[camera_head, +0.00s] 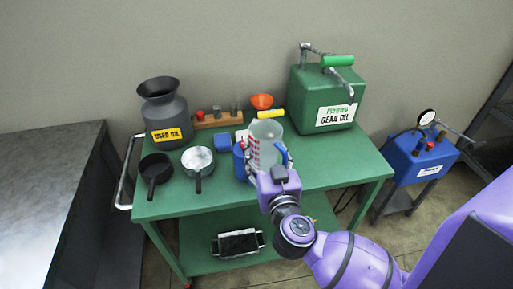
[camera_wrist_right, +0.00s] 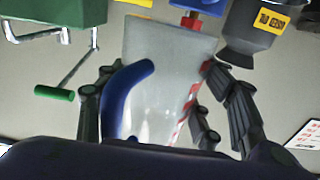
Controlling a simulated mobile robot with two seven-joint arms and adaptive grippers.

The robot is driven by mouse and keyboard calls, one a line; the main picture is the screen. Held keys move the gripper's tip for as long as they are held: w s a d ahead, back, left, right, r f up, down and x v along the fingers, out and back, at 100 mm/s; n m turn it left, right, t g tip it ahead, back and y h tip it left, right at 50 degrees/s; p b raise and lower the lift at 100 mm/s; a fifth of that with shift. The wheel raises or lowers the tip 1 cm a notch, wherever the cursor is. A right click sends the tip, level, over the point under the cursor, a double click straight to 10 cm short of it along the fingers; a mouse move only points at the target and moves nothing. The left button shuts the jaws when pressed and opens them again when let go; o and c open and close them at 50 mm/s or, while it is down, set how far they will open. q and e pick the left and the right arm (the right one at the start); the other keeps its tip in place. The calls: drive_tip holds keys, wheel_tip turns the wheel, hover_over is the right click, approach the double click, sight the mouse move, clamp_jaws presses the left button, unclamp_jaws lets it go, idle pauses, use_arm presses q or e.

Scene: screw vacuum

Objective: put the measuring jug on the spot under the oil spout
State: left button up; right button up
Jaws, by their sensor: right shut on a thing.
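The measuring jug (camera_head: 265,141) is clear with red markings and a blue handle. My right gripper (camera_head: 272,172) is shut on it, above the front middle of the green cart. In the right wrist view the jug (camera_wrist_right: 168,75) sits between the dark fingers (camera_wrist_right: 150,112), its blue handle on the left. The green gear oil can (camera_head: 318,88) stands at the cart's back right, with a grey oil spout (camera_head: 344,84) pointing down at its front. The jug is left of and nearer than the spout. I cannot make out a marked spot under the spout. My left gripper is not in view.
The cart top (camera_head: 330,160) is bare at front right.

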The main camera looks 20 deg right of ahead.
drive_tip(key=shift+s+d+f, duration=0.1)
drive_tip(key=shift+d+f, duration=0.1)
drive_tip(key=shift+f, duration=0.05)
drive_tip(key=w+d+f+b, duration=0.1)
drive_tip(key=w+d+f, duration=0.1)
drive_tip(key=d+f, duration=0.1)
drive_tip(key=w+d+f+b, duration=0.1)
drive_tip(key=w+d+f, duration=0.2)
drive_tip(key=d, duration=0.1)
drive_tip(key=w+d+f+b, duration=0.2)
drive_tip(key=w+d+f, duration=0.1)
drive_tip(key=shift+d+f, duration=0.2)
drive_tip(key=f, duration=0.1)
drive_tip(key=f+b, duration=0.2)
drive_tip(key=shift+w+d+f, duration=0.2)
drive_tip(key=shift+d+f, duration=0.1)
drive_tip(key=shift+f, duration=0.2)
drive_tip(key=shift+r, duration=0.2)
drive_tip(key=shift+f, duration=0.1)
drive_tip(key=o, duration=1.5)
drive_tip(key=shift+f, duration=0.1)
drive_tip(key=shift+o, duration=1)
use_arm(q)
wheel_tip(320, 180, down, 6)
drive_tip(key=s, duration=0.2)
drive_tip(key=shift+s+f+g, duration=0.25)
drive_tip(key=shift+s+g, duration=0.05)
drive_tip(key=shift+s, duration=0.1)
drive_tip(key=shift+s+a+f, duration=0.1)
